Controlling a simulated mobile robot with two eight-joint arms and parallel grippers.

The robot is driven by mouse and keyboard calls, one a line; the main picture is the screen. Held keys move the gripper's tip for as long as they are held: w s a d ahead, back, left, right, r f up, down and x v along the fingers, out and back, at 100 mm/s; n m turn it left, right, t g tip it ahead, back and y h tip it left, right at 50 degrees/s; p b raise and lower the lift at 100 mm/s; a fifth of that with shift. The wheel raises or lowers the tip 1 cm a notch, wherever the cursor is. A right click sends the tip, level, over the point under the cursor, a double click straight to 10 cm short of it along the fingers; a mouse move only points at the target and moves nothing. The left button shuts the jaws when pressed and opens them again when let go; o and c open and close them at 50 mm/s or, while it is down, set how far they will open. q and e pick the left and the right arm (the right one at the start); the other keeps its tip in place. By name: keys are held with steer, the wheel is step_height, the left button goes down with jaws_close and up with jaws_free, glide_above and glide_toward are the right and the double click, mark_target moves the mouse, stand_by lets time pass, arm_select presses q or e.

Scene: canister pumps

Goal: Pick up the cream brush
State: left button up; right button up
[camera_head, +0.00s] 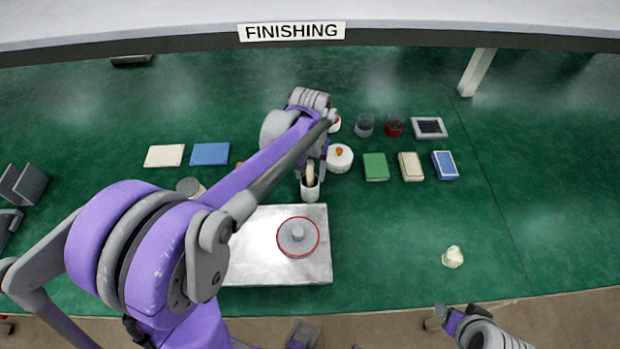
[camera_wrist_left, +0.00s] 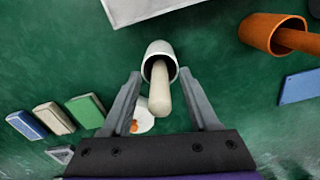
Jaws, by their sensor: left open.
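The cream brush (camera_wrist_left: 160,92) stands in a white cup (camera_wrist_left: 158,50), its handle sticking out of the cup's mouth. In the head view the cream brush (camera_head: 309,175) and the white cup (camera_head: 310,191) are behind the metal plate, partly covered by my left arm. My left gripper (camera_wrist_left: 160,85) is open, with one finger on each side of the brush handle; I cannot tell whether they touch it. In the head view the left gripper (camera_head: 311,168) is over the cup. My right arm (camera_head: 480,328) shows at the lower right, its fingers not clear.
A metal plate (camera_head: 250,270) with a red-rimmed round lid (camera_head: 298,237) lies in front of the cup. A white pot (camera_head: 340,158) and a green block (camera_head: 376,167) stand to the right. An orange cup (camera_wrist_left: 262,32) is nearby. The right of the table is mostly clear.

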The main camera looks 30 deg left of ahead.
arm_select(q)
steer(key=shift+f, duration=0.25)
jaws_close()
steer(key=shift+r, duration=0.1)
